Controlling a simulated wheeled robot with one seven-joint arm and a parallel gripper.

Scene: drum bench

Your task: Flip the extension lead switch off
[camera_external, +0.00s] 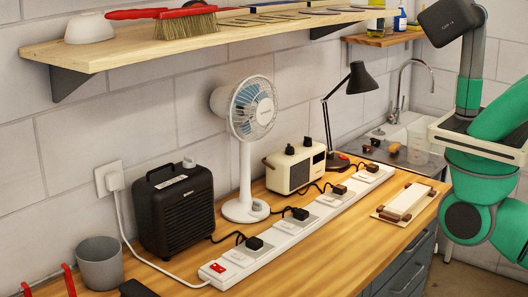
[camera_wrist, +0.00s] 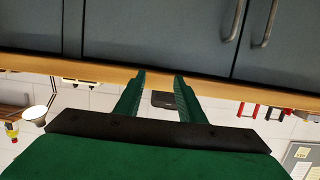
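The long white extension lead (camera_external: 300,236) lies along the bench with several black plugs in it. Its red rocker switch (camera_external: 217,267) is at the near left end; I cannot tell which way the rocker is tipped. My green arm is at the right of the external view, well away from the switch, and my fingertips are not clearly seen there. In the wrist view my gripper (camera_wrist: 160,77) has its two green fingers apart with nothing held between them. That view appears upside down and faces the bench front; the switch is not discernible in it.
A black heater (camera_external: 176,210), white fan (camera_external: 245,150), cream radio (camera_external: 295,168) and black lamp (camera_external: 345,110) stand behind the lead. A grey cup (camera_external: 100,264) is at left. A wooden shelf (camera_external: 190,45) overhangs the back. The front bench strip (camera_external: 345,262) is clear.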

